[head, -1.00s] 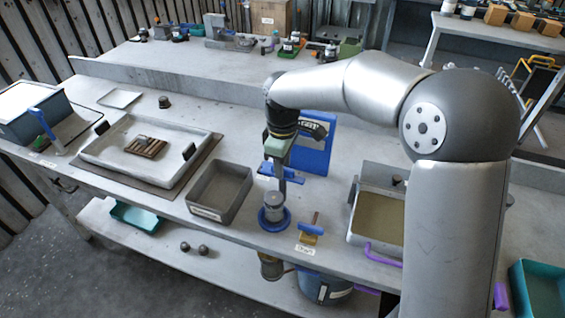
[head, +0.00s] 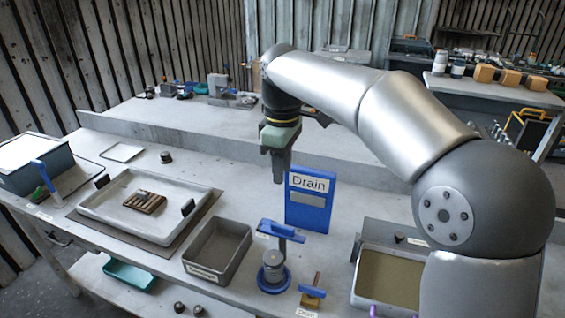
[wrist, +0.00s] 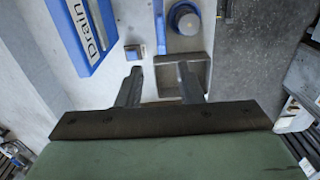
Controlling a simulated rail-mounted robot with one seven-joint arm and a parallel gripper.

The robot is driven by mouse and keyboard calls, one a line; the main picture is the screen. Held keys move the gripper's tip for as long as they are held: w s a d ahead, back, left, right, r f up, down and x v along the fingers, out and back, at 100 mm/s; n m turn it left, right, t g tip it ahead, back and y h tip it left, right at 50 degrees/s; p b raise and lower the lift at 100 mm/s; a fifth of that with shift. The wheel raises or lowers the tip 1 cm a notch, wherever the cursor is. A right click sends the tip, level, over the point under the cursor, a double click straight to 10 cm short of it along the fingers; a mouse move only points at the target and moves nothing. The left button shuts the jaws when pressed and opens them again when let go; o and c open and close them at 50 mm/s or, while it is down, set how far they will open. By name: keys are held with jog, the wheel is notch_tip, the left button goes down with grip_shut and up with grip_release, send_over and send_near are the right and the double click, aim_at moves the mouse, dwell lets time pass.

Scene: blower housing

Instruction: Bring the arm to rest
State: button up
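My gripper (head: 279,178) hangs in the air above the bench, left of the blue "Drain" sign (head: 309,200), pointing down. In the wrist view its two fingers (wrist: 160,80) are apart, with nothing held between them. A grey cylinder (head: 273,258) stands on a round blue base below and apart from the gripper; it shows at the top of the wrist view (wrist: 187,20). A blue-handled bar (head: 282,231) is just behind the cylinder.
A grey open bin (head: 219,270) is left of the cylinder. A large shallow tray (head: 100,200) holds a small slatted wooden piece. A brownish-filled tray (head: 390,280) is at the right. A raised ledge (head: 190,135) runs along the back. The space around my gripper is clear.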

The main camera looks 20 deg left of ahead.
jog(key=shift+r, duration=0.4)
